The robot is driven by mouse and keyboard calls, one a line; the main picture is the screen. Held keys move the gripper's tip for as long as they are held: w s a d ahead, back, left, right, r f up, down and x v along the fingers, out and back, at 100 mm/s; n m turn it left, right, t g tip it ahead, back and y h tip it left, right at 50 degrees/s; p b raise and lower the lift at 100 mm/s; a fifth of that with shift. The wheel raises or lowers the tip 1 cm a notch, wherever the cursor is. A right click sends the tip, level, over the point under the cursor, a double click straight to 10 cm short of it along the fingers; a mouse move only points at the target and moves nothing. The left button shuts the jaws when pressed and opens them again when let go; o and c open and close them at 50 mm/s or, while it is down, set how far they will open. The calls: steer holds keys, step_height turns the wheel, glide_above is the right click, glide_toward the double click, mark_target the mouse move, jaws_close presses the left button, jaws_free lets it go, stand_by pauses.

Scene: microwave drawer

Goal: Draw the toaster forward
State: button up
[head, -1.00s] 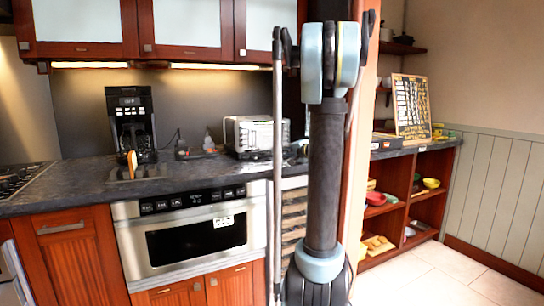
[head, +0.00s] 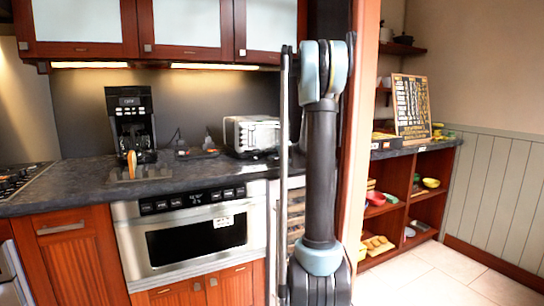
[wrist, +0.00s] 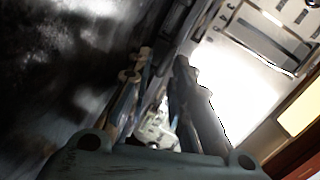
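The silver toaster (head: 250,133) stands on the dark counter against the back wall in the head view. In the wrist view, a bright metal body with dark slots, which looks like the toaster (wrist: 240,75), fills the right side. My gripper (wrist: 160,58) shows there with its two fingers apart and a gap between them. The right finger is beside the bright body; I cannot tell whether it touches. In the head view my gripper is mostly hidden behind my arm.
A black coffee maker (head: 131,122) stands left on the counter (head: 90,185). Small dark items (head: 196,150) lie between it and the toaster. A built-in microwave drawer (head: 195,235) is below. Upper cabinets (head: 188,50) hang above. A wooden post (head: 362,130) stands right of my arm.

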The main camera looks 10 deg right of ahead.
mark_target(281, 164)
jaws_close()
steer(key=s+d, duration=0.1)
steer(key=s, duration=0.2)
steer(key=s+d, duration=0.1)
steer(key=s, duration=0.2)
steer(key=s+d, duration=0.1)
steer(key=s, duration=0.2)
steer(key=shift+s, duration=0.15)
steer(key=shift+a, duration=0.1)
jaws_free()
steer(key=shift+f, duration=0.1)
